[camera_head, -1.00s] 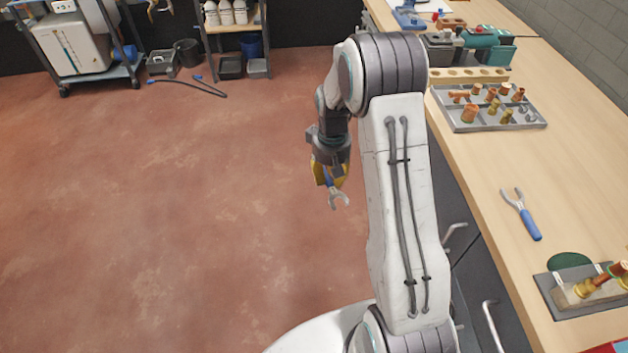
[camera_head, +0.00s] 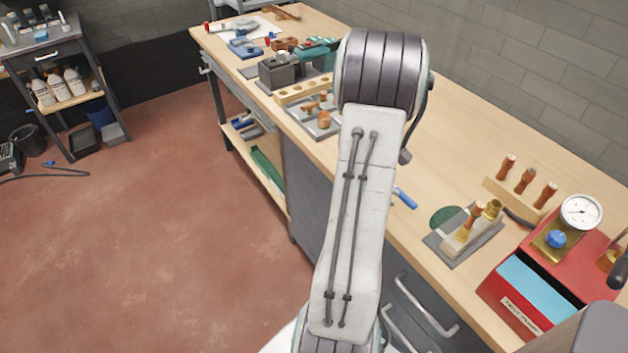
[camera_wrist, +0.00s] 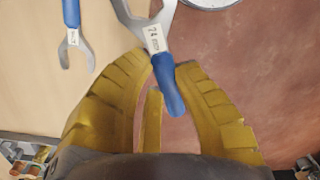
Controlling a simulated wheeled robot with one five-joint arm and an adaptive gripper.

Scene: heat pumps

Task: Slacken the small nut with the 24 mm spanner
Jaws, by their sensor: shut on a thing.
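My gripper (camera_wrist: 163,66) is shut on the blue handle of a spanner (camera_wrist: 170,92), whose label seems to read 24. Its grey open jaw points to the top of the wrist view. My gripper is hidden behind my arm in the head view. A fixture plate (camera_head: 483,244) on the bench bears a copper pipe (camera_head: 476,211) with brass nuts (camera_head: 463,235). I cannot tell which nut is the small one. A second blue-handled spanner (camera_head: 404,197) lies on the bench, partly behind my arm; it also shows in the wrist view (camera_wrist: 70,14), apart from the held one.
The wooden bench (camera_head: 450,150) runs along the wall. A red box with a gauge (camera_head: 581,212) stands right of the fixture, and a wooden rack with several handled tools (camera_head: 513,199) behind it. A tray of fittings (camera_head: 318,124) lies farther left.

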